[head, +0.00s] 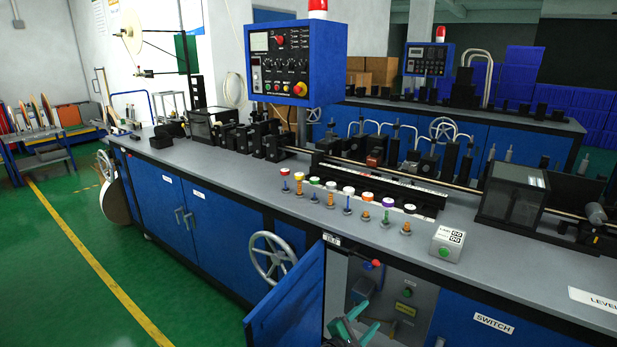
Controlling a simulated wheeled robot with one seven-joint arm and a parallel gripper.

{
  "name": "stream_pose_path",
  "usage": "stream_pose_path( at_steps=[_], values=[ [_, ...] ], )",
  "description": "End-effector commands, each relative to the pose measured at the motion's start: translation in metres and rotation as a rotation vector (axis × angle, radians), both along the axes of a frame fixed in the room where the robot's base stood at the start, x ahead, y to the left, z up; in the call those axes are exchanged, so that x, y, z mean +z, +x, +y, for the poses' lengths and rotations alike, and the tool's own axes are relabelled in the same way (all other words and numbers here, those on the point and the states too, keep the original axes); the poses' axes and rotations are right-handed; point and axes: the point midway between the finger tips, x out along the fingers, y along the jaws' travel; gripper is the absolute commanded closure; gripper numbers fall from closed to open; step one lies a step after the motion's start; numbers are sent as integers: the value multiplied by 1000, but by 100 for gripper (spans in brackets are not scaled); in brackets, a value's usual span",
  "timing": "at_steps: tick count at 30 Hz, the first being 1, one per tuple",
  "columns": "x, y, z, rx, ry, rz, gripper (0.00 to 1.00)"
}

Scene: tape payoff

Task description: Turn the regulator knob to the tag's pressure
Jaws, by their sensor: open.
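My gripper (367,314) shows at the bottom of the head view, with teal fingers spread apart and nothing seen between them. It is in front of the open cabinet bay under the bench. Inside the bay, a dark rounded part (362,287) is just above and behind the fingers; I cannot tell whether it is the regulator knob. A red ball knob (376,263) on a dark stem is at the bay's top. A small white tag (331,239) is on the bench front above the bay; its print is too small to read surely. My gripper hides the lower bay.
The blue cabinet door (287,312) stands open left of my gripper. A spoked handwheel (274,257) is on the bench front. A grey panel (405,290) with a green button and yellow label is inside the bay. Several colored-top posts (348,199) stand on the bench.

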Motion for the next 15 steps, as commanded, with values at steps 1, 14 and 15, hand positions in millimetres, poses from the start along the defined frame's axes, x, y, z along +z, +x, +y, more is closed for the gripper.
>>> stream_pose_path(
  at_steps=[1,14,15],
  values=[
    [3,-1,-5,-24,22,3,48],
    [34,-24,-52,-332,339,40,48],
    [39,-27,-56,-367,376,43,48]
  ],
)
